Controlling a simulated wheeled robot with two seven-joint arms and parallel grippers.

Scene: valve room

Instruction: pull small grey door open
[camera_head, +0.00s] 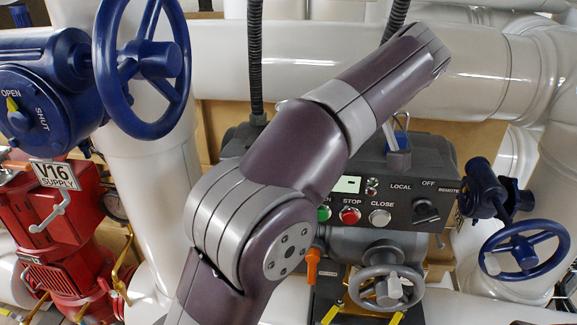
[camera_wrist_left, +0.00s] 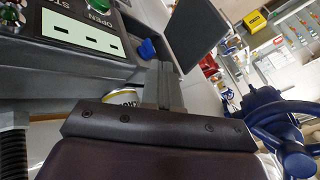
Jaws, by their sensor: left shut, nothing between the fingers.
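My left arm reaches up across the middle of the head view. In the left wrist view the gripper (camera_wrist_left: 159,72) points at the box's panel, beside a small blue part (camera_wrist_left: 147,48). A flat dark grey plate (camera_wrist_left: 195,35), which looks like the small grey door, stands out at an angle just beyond the fingertips. I cannot tell whether they touch it. In the head view the door is not clear to me. My right gripper is not seen.
The panel has buttons, including a red one (camera_head: 350,215), and a dark knob (camera_head: 426,211). A grey handwheel (camera_head: 385,287) sits below it. Blue handwheels stand at left (camera_head: 143,62) and right (camera_head: 524,250). White pipes (camera_head: 480,75) run behind.

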